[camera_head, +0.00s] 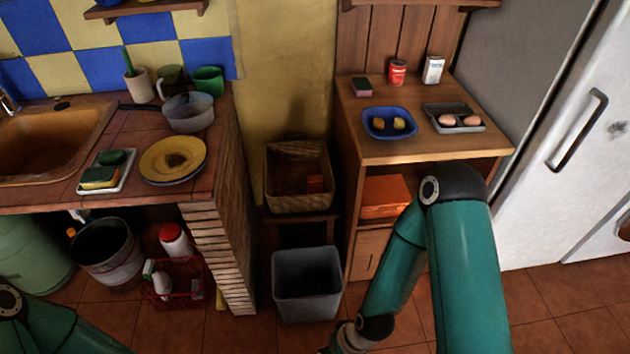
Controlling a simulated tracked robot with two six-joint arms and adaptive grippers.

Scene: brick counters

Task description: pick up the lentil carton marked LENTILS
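A small white carton (433,70) with a dark label stands upright at the back right of the wooden cabinet top. Its lettering is too small to read, so I cannot tell whether it says LENTILS.
A grey bin (307,284) stands on the floor. The fridge (560,130) borders the right.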

